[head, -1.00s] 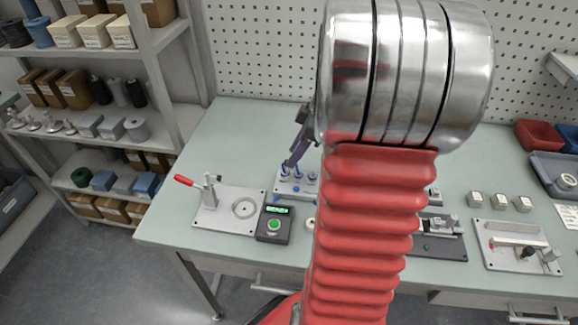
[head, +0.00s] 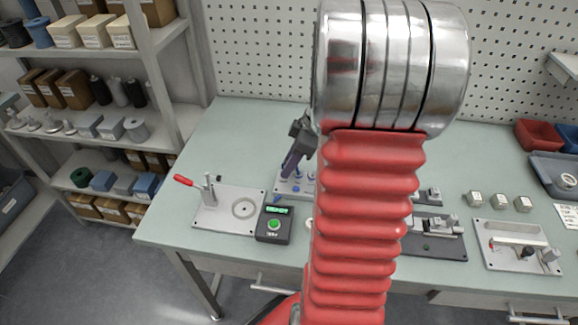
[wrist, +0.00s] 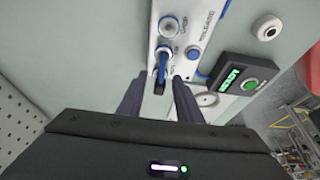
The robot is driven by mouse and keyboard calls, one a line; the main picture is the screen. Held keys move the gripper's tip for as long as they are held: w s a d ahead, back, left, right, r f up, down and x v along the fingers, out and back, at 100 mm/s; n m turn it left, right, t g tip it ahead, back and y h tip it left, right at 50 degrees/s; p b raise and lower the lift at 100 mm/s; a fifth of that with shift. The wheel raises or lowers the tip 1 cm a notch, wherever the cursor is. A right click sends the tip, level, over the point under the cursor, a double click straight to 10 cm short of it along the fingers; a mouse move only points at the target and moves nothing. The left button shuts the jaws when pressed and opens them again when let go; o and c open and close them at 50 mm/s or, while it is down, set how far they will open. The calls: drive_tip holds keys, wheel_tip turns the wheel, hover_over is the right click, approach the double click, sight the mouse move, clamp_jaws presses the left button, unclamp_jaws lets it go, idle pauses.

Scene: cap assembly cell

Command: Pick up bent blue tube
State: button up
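The bent blue tube (wrist: 162,61) stands at a white holder plate (wrist: 188,28) in the wrist view, with a dark end pointing toward me. My gripper (wrist: 160,78) is open, its two dark fingers apart on either side of the tube's near end. I see no finger closed on the tube. In the head view my gripper (head: 296,158) points down over the holder plate (head: 288,187), partly behind my arm. The tube cannot be told clearly there among the small blue parts.
A control box with a green button (head: 274,224) stands just in front of the holder plate. A fixture with a red-handled clamp (head: 228,209) is to the left. More fixtures (head: 520,245) and several small blocks (head: 498,201) lie to the right. The bench's back left is clear.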

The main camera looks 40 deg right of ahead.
clamp_jaws()
idle(0.4)
wheel_tip(320, 180, up, 10)
idle(0.6)
drive_tip(key=shift+d, duration=0.1)
idle(0.4)
